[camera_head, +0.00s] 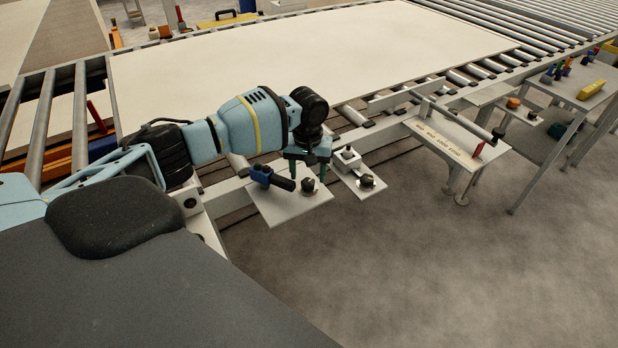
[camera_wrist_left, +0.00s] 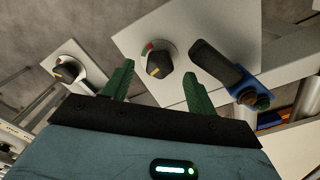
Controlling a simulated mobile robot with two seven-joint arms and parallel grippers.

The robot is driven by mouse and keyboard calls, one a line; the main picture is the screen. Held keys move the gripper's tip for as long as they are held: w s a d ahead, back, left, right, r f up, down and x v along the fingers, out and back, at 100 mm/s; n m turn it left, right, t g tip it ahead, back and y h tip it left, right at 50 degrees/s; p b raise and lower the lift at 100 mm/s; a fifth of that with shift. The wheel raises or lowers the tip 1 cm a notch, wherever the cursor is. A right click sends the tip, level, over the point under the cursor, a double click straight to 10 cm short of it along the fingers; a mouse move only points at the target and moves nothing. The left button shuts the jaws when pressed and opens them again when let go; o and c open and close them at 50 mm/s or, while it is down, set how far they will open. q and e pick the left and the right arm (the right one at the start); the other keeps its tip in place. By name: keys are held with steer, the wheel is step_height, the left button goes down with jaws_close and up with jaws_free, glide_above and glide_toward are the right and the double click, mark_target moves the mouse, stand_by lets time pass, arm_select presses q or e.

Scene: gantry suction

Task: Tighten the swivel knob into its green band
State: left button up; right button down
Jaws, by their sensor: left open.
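A dark knob (camera_head: 308,185) stands on a pale plate (camera_head: 285,212) at the conveyor's edge. In the left wrist view the knob (camera_wrist_left: 157,61) has a yellow pointer line, directed toward the lower edge of the picture. Its round dial shows small red and green marks (camera_wrist_left: 147,48) at the upper left. My left gripper (camera_head: 308,172) is over this knob, fingers pointing down. In the left wrist view its open green fingers (camera_wrist_left: 159,72) lie on either side of the knob, with visible gaps. Whether the tips reach down around it I cannot tell.
A blue clamp with a black handle (camera_wrist_left: 216,62) sits close beside the knob. A second plate to the right bears another dark knob (camera_head: 367,181) and a pale block (camera_head: 347,158). A large white panel (camera_head: 310,60) lies on the rollers behind. The floor in front is clear.

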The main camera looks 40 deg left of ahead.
arm_select(q)
steer(key=shift+f, duration=1.1)
arm_select(e)
steer(key=shift+w+a, duration=0.15)
steer(key=shift+w, duration=0.2)
arm_select(q)
steer(key=c, duration=1)
arm_select(e)
steer(key=shift+s, duration=0.25)
